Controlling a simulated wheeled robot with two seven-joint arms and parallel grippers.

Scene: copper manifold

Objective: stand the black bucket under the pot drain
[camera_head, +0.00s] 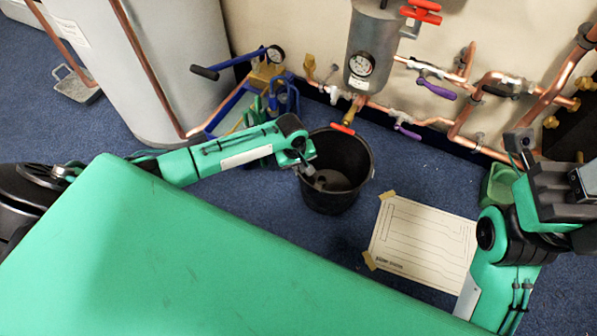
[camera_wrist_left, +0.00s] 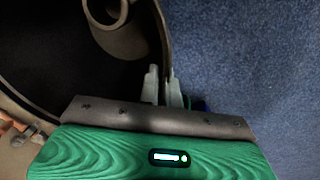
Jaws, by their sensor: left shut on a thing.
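The black bucket (camera_head: 345,185) is upright on the blue carpet, its open mouth facing up. The grey pot (camera_head: 372,45) with a round gauge is on the wall behind it. The pot drain (camera_head: 352,112), a brass valve with a red handle, hangs over the bucket's back rim in the head view; the exact gap is unclear. My left gripper (camera_head: 308,172) is at the bucket's left front rim. In the left wrist view its fingers (camera_wrist_left: 164,88) are shut on the rim of the bucket (camera_wrist_left: 160,35). My right gripper (camera_head: 560,190) is at the right edge, its fingertips unclear.
A large grey tank (camera_head: 165,60) stands at the left. Blue-handled tools (camera_head: 280,98) sit behind my left forearm. Copper pipes (camera_head: 440,122) with purple-handled valves run low along the wall. A taped paper sheet (camera_head: 425,240) lies right of the bucket. A green container (camera_head: 498,185) is further right.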

